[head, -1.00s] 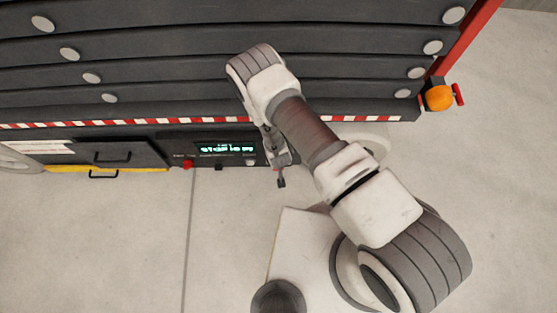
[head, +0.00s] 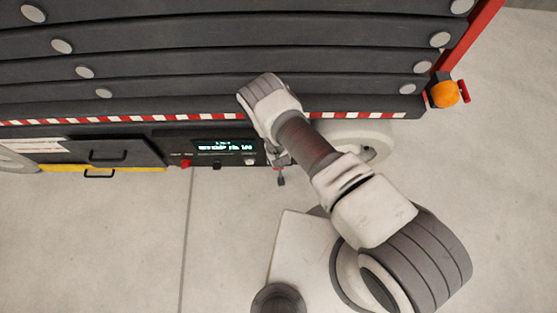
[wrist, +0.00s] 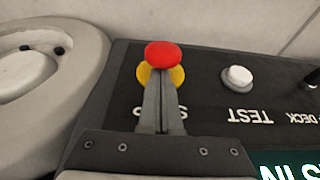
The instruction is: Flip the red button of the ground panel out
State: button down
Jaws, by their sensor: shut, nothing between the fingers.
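The red button (wrist: 163,55) is a round red cap on a yellow base in the wrist view. It sits at the wheel end of the dark ground panel (wrist: 205,90), beside partly covered lettering. My gripper (wrist: 161,80) is shut and empty, with its fingertips in front of the button and overlapping the yellow base. I cannot tell whether they touch it. In the head view my gripper (head: 281,180) is at the right end of the panel (head: 175,152), and my arm largely hides that button.
A white TEST button (wrist: 238,77) and a dark lever (wrist: 312,78) are on the same panel. A lit display (head: 224,146) and a separate red knob (head: 186,164) are further left. A pale wheel (head: 362,137) stands right of the panel. The floor in front is clear.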

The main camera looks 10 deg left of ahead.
jog(key=shift+s+d, duration=0.15)
jog(key=shift+s, duration=0.35)
jog(key=shift+s+d, duration=0.15)
jog(key=shift+s, duration=0.35)
